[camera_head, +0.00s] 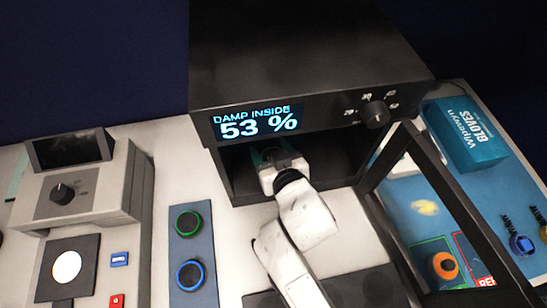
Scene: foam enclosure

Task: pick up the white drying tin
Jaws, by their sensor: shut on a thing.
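My white arm reaches from the bottom middle into the open front of a black cabinet (205,85). My gripper (277,156) is inside the dark opening, just under the cabinet's display. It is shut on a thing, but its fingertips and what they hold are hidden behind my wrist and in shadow. I cannot make out the white drying tin as a separate thing. The cabinet's display (257,121) reads "DAMP INSIDE 53 %".
The cabinet's dark-framed door (455,205) stands open on the right, close to my arm. On the left is a grey device (105,190) with a white disc (67,266) in front. A blue panel (193,245) with two ringed buttons lies between. A glove box (465,133) stands at right.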

